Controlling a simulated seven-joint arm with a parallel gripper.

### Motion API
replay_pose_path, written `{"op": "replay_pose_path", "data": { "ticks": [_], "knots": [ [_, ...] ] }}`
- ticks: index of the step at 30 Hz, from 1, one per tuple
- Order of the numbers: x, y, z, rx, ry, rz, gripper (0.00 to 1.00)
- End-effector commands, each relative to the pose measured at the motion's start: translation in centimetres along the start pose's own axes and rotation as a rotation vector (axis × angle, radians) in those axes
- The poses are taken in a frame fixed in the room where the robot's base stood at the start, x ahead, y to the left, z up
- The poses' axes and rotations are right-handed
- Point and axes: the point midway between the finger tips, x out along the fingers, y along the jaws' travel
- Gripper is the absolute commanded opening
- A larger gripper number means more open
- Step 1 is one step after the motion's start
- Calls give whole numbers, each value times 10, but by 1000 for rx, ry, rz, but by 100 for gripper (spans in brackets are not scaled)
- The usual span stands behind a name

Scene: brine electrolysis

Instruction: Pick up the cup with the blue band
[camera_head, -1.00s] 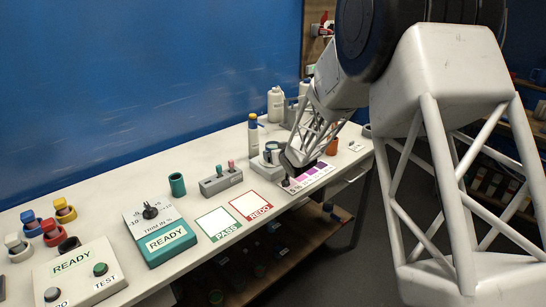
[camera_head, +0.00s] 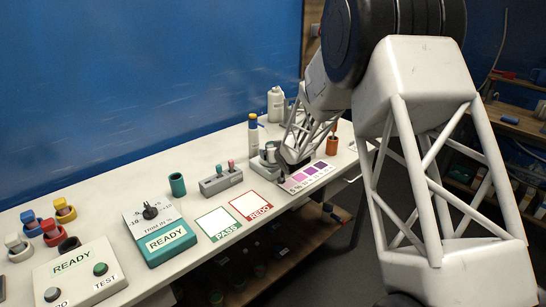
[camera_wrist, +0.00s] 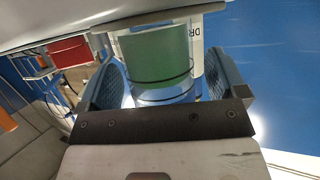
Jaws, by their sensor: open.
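In the wrist view a cup-like cylinder (camera_wrist: 155,55) sits between the two fingers of my gripper (camera_wrist: 165,62). It looks green over most of its side, with a pale blue, see-through-looking strip at the end nearest the palm. Whether this strip is the blue band I cannot tell. The fingers are open on either side of it; contact is not clear. In the head view my gripper (camera_head: 284,160) is low at the far end of the bench, at a small grey cylinder (camera_head: 271,152) on a grey stand, partly hiding it.
A colour card (camera_head: 308,177) lies just in front of the gripper. A white bottle with a blue and yellow top (camera_head: 253,133) stands close on the left, an orange-brown cup (camera_head: 332,145) on the right. A grey rack (camera_head: 221,181) stands nearer. The blue wall (camera_head: 150,80) runs behind.

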Motion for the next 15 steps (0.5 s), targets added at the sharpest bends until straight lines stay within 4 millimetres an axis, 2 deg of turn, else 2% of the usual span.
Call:
{"op": "replay_pose_path", "data": {
  "ticks": [5, 15],
  "knots": [
    [9, 0, 0, 0, 0, 0, 91],
    [10, 0, 0, 0, 1, 0, 91]
  ]
}}
